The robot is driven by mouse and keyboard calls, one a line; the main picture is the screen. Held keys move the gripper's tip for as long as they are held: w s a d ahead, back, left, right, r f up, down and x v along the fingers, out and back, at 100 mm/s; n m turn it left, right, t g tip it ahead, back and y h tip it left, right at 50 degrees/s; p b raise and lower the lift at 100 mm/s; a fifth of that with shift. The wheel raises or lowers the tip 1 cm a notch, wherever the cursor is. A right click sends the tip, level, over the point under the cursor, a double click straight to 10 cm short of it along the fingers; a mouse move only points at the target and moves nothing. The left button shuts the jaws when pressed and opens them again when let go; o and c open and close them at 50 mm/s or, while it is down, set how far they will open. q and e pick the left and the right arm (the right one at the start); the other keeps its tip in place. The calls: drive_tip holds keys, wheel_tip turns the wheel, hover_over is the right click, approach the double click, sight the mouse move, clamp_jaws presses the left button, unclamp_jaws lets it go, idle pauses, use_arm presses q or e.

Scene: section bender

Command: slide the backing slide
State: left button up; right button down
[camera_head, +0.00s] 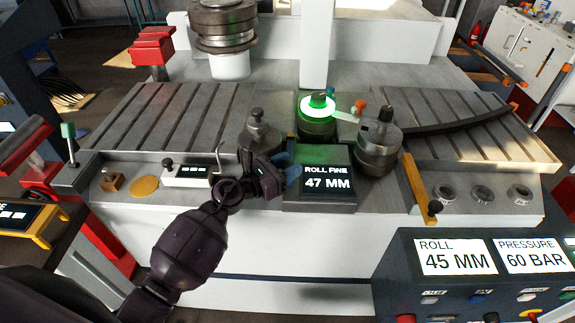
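No part is clearly marked as the backing slide. A green-handled lever (69,140) stands at the bed's left end. My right gripper is not in view.
Rollers (376,148) and a green-lit roller (317,118) stand behind the display, with a curved dark bar (460,122) to the right. A yellow bar (416,186) slopes over the ledge. A control panel (480,275) fills the lower right.

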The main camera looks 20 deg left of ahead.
use_arm(q)
clamp_jaws()
drive_tip(key=s, duration=0.2)
drive_tip(key=s+d+p, duration=0.1)
drive_tip(key=s, duration=0.1)
drive_tip(key=shift+r, duration=0.1)
drive_tip(key=shift+d+f, duration=0.15)
drive_tip(key=shift+f, duration=0.05)
drive_tip(key=shift+o, duration=0.4)
unclamp_jaws()
drive_tip(key=shift+s, duration=0.1)
drive_tip(key=o, duration=0.3)
drive_tip(key=shift+s+r, duration=0.1)
drive_tip(key=shift+s, duration=0.05)
